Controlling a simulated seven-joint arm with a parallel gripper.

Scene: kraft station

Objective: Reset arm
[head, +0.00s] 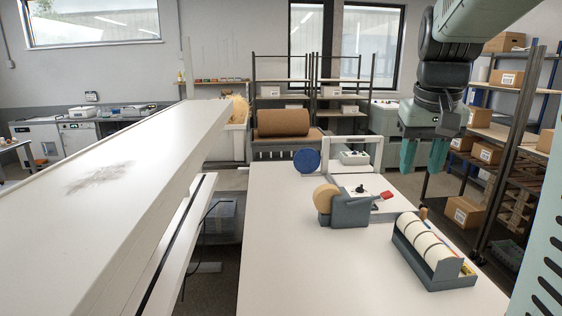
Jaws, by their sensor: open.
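My gripper (424,156) hangs at the upper right in the head view, with its teal fingers pointing down. The fingers are apart with nothing between them. It is raised above the right edge of the white table (275,262) and touches nothing on it.
On the table stand a grey tape dispenser (350,210) with a tan roll, a grey holder (446,270) with several white rolls, a blue disc (306,160) and a white frame (376,142). A metal shelf (520,108) with boxes stands at right. The table's near left is clear.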

